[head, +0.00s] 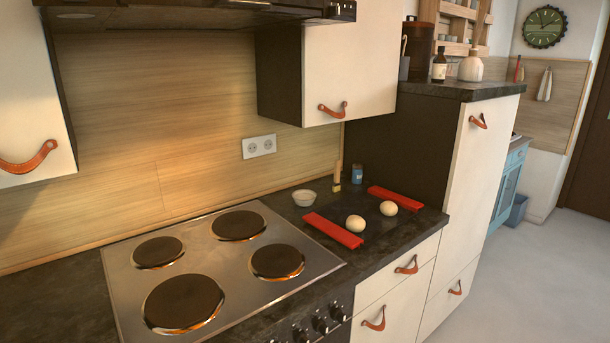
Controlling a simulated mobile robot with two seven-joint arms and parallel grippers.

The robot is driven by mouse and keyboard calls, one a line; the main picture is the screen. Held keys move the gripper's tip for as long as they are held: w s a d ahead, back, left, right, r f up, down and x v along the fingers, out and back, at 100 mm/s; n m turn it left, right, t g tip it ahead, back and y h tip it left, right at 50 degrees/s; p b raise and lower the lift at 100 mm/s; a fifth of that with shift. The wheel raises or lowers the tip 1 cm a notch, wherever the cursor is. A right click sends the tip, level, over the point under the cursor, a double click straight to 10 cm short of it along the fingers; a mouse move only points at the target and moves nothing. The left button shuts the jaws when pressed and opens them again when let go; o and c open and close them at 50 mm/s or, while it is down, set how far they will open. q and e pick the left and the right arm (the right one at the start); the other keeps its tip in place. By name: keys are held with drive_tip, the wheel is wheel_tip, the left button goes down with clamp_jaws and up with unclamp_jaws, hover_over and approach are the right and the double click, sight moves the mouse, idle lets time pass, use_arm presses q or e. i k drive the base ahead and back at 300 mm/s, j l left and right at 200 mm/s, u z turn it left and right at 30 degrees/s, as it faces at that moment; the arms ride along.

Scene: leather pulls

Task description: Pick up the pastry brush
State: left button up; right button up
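The pastry brush (338,173) is in the head view, right of centre, at the back of the dark countertop. It looks upright, with a pale wooden handle and a yellowish lower part near the counter. It is small in the picture, and I cannot tell whether it leans on the wall panel behind it. Neither of my grippers shows in the head view.
The cooktop (220,262) lies left. A wall cabinet (350,75) hangs above; a tall cabinet (470,190) stands right.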

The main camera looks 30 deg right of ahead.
sight(337, 188)
drive_tip(key=l+u, duration=0.45)
drive_tip(key=l, duration=0.45)
drive_tip(key=l+u, duration=0.3)
drive_tip(key=l, duration=1.6)
